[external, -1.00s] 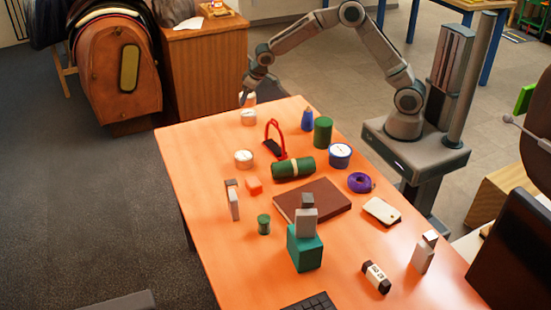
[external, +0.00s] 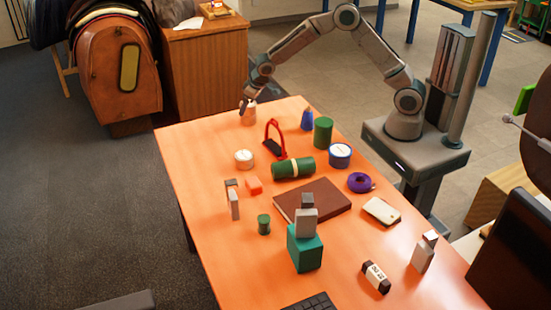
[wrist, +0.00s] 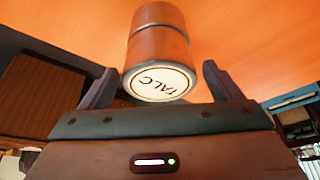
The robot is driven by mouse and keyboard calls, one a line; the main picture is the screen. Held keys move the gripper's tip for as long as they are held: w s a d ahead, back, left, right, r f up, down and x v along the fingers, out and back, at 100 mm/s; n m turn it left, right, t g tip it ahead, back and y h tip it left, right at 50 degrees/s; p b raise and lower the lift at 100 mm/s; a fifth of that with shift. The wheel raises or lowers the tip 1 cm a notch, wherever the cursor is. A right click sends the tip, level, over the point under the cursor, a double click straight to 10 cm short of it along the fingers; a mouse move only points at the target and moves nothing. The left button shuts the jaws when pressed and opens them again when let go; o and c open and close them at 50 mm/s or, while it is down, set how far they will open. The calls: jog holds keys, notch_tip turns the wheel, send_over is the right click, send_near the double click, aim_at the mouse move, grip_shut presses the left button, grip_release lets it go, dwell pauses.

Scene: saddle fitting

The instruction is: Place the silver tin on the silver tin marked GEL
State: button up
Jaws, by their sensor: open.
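A silver tin with a white lid marked TALC (wrist: 160,82) stands between the open fingers of my gripper (wrist: 158,76) in the wrist view, with a gap at each side. A second silver tin (wrist: 158,14) shows directly behind it in line, with a seam between them; the two look stacked. Its lid is hidden, so its marking cannot be read.
On the orange table (external: 200,170) are a red stirrup (external: 282,149), a blue bottle (external: 307,121), a green cylinder (external: 323,132), a blue tin (external: 340,157) and a green roll (external: 293,168). The table left of the stack is clear.

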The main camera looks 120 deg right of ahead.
jog(key=shift+r, duration=0.4)
jog(key=v, duration=1)
jog(key=s+a+r+n, duration=0.2)
jog(key=a+r, duration=0.3)
jog(key=a, duration=0.5)
jog(key=s+a+r+n, duration=0.1)
jog(key=s+a, duration=0.2)
jog(key=a, duration=0.3)
jog(key=s+a+r+n, duration=0.1)
jog(key=s+a+n, duration=0.1)
jog(key=s+a, duration=0.35)
jog(key=s+a+f+n+y, duration=0.1)
jog(key=s+a+n+y, duration=0.2)
jog(key=s+a, duration=1.1)
jog(key=shift+f+n+g, duration=0.15)
jog(key=shift+n+g, duration=0.15)
jog(key=shift+n, duration=0.1)
